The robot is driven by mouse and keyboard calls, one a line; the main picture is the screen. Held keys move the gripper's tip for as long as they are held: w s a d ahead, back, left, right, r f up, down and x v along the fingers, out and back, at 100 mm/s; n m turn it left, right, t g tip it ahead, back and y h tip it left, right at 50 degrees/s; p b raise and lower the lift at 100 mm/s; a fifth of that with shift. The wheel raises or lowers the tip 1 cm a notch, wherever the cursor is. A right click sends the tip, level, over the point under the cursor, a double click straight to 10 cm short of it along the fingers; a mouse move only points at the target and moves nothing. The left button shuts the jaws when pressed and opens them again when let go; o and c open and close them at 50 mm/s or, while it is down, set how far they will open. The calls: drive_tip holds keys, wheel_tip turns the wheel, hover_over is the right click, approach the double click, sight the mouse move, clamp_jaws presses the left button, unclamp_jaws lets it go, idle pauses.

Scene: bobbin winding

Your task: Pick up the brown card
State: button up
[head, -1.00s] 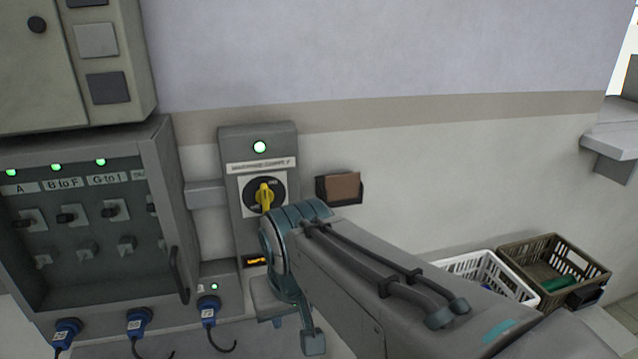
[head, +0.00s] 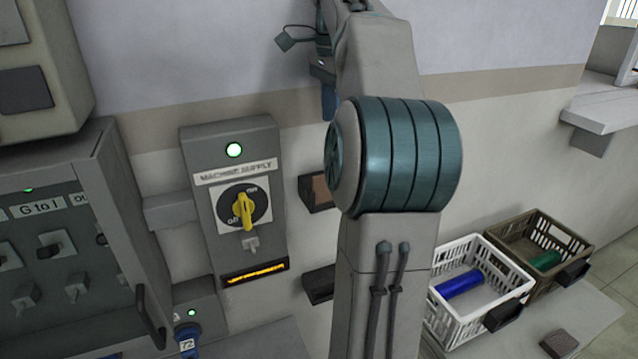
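The brown card (head: 320,188) stands in a dark wall holder (head: 307,194) to the right of the machine supply panel. My arm covers the right part of both. My gripper (head: 328,98) is at the top of the head view, above the card and pointing down. It is seen partly from the side and partly behind my arm, so its opening and anything between its fingers cannot be made out.
The machine supply panel (head: 198,200) has a yellow rotary switch (head: 243,212). A second dark holder (head: 318,286) is lower on the wall. A white crate (head: 447,331) holding a blue cylinder (head: 459,284) and a brown crate (head: 511,224) holding a green cylinder (head: 546,260) stand at right.

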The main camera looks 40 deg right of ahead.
drive_tip(key=b, duration=0.1)
hover_over(323, 195)
drive_tip(key=d, duration=0.2)
drive_tip(key=f, duration=0.8)
drive_tip(key=shift+s+d, duration=0.1)
drive_tip(key=shift+d, duration=0.1)
drive_tip(key=shift+a+f, duration=0.1)
drive_tip(key=shift+f, duration=2.65)
drive_tip(key=shift+c, duration=0.3)
clamp_jaws()
